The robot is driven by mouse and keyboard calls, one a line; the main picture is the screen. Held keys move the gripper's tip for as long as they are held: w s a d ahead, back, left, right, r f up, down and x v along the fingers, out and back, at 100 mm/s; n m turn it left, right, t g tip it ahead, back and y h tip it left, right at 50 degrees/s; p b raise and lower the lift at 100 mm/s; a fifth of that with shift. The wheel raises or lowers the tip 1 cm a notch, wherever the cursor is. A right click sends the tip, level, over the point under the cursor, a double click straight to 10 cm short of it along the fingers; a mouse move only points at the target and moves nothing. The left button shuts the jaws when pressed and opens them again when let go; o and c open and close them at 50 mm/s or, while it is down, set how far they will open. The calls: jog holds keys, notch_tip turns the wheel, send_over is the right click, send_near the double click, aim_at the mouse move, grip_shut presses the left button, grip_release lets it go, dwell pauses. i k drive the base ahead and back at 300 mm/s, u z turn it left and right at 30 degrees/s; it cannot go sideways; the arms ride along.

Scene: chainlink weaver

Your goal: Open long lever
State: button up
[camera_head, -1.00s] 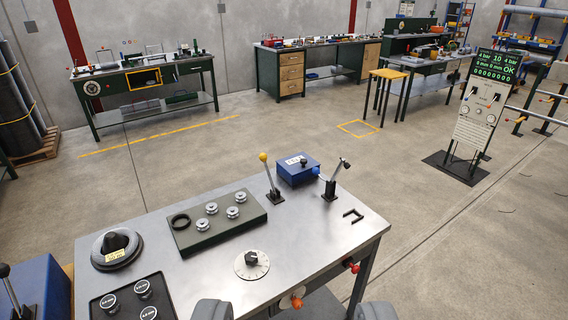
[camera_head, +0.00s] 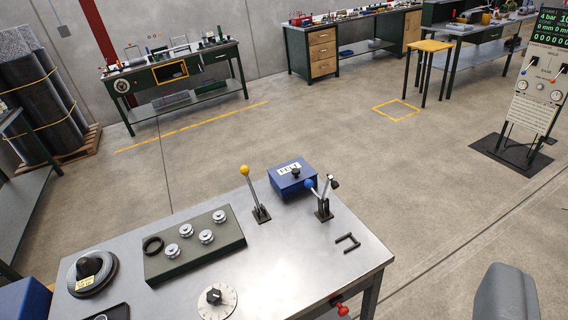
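A lever with a yellow ball knob (camera_head: 244,170) rises from a small black base on the steel workbench (camera_head: 290,265), tilted up and left. To its right, a shorter-looking lever assembly (camera_head: 324,203) has a blue knob and a black handle end. The yellow-knobbed one looks longer, but no label marks it as the long lever. One grey finger of my gripper (camera_head: 505,293) shows at the bottom right, clear of the bench and apart from both levers. The other finger is outside the picture. Nothing is seen held.
A blue box (camera_head: 290,180) stands behind the levers. A green block (camera_head: 194,243) with several silver knobs, a dial (camera_head: 217,301), a black cone (camera_head: 93,273) and a dark U-shaped handle (camera_head: 347,243) occupy the bench. A display panel (camera_head: 535,100) stands right. Open floor lies beyond.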

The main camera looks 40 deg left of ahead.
aim_at(244, 169)
jog(key=u, duration=0.25)
jog(key=i, duration=0.95)
jog(key=u, duration=0.6)
